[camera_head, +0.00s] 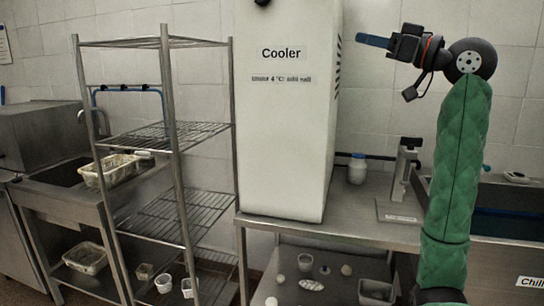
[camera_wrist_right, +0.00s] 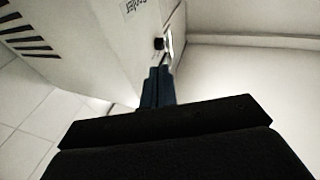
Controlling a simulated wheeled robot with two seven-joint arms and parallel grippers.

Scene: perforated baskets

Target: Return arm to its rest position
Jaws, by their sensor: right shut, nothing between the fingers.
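My right arm, in a green padded sleeve, rises at the right of the head view. Its gripper (camera_head: 373,41) points left, high in front of the tiled wall and just right of the white cooler (camera_head: 285,120). The blue fingers are shut with nothing between them. In the right wrist view the shut fingers (camera_wrist_right: 158,88) reach toward the cooler (camera_wrist_right: 105,40), whose vents and sign show there. I cannot tell from the views how far the fingers are from the cooler. My left gripper is not in view.
The cooler stands on a steel table (camera_head: 340,228) with a white bottle (camera_head: 357,169) and a metal stand (camera_head: 403,170). A wire shelf rack (camera_head: 167,130) stands left. A perforated basket (camera_head: 108,171) sits by the left sink. A dark basin (camera_head: 500,225) lies behind my right arm.

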